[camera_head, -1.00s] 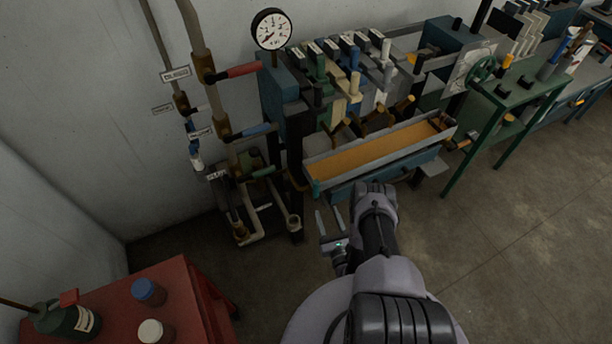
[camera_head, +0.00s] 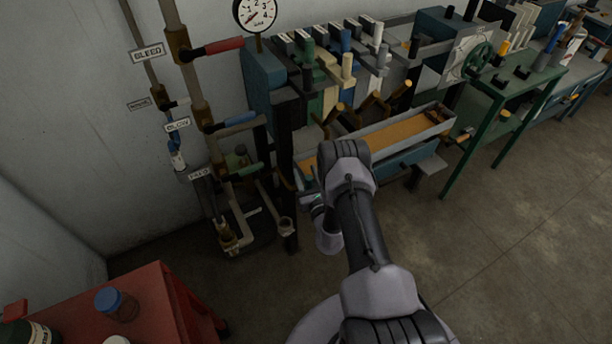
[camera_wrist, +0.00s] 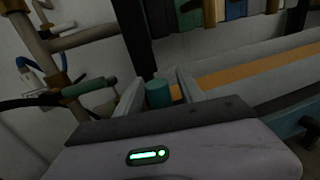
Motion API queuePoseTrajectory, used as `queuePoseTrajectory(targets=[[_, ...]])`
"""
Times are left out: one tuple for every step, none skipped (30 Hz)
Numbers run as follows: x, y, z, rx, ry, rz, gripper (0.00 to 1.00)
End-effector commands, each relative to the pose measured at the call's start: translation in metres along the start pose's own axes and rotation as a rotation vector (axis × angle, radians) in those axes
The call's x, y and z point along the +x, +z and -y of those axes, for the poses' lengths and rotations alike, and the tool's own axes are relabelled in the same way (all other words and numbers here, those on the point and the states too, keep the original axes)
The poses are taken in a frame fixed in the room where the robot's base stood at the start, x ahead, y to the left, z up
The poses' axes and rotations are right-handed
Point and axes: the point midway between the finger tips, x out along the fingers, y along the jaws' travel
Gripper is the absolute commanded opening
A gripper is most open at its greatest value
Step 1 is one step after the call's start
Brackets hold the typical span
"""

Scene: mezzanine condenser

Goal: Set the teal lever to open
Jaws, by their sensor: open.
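In the wrist view a short teal cylinder (camera_wrist: 158,94), which looks like the teal lever's grip, stands between the two fingers of my gripper (camera_wrist: 159,80). The fingers are open, one on each side of it; I cannot tell whether either touches it. The rest of the lever is hidden, so its setting cannot be read. In the head view my gripper (camera_head: 312,198) is mostly hidden behind my arm, at the left end of the trough. A green handle (camera_head: 247,170) sits on the pipes to the left, and also shows in the wrist view (camera_wrist: 88,87).
A trough with an orange bed (camera_head: 395,130) lies under a row of coloured levers. A red handle (camera_head: 220,47) and a blue handle (camera_head: 240,118) stick out from the wall pipes. A red cabinet (camera_head: 150,300) stands front left. The floor at right is clear.

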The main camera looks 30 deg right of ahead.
Motion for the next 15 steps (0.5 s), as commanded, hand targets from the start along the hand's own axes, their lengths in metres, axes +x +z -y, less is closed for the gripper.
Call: queuePoseTrajectory(targets=[[-0.0001, 0.0001, 0.0, 0.0, 0.0, 0.0, 0.45], [-0.0001, 0.0001, 0.0, 0.0, 0.0, 0.0, 0.45], [-0.0002, 0.0001, 0.0, 0.0, 0.0, 0.0, 0.39], [-0.0002, 0.0001, 0.0001, 0.0, 0.0, 0.0, 0.33], [-0.0002, 0.0, 0.0, 0.0, 0.0, 0.0, 0.27], [-0.0003, 0.0, 0.0001, 0.0, 0.0, 0.0, 0.2], [-0.0003, 0.0, 0.0001, 0.0, 0.0, 0.0, 0.14], [-0.0003, 0.0, 0.0001, 0.0, 0.0, 0.0, 0.08], [-0.0003, -0.0001, 0.0001, -0.001, 0.0, 0.0, 0.0], [-0.0004, -0.0001, 0.0, -0.001, 0.0, 0.0, 0.0], [-0.0004, -0.0001, 0.0, -0.001, 0.0, 0.0, 0.0], [-0.0004, -0.0001, 0.0, -0.001, 0.0, 0.0, 0.0], [-0.0004, -0.0002, 0.0, -0.001, 0.0, 0.0, 0.0], [-0.0004, -0.0002, 0.0, -0.001, 0.0, 0.0, 0.0], [-0.0004, -0.0002, 0.0, -0.001, 0.0, 0.0, 0.0]])
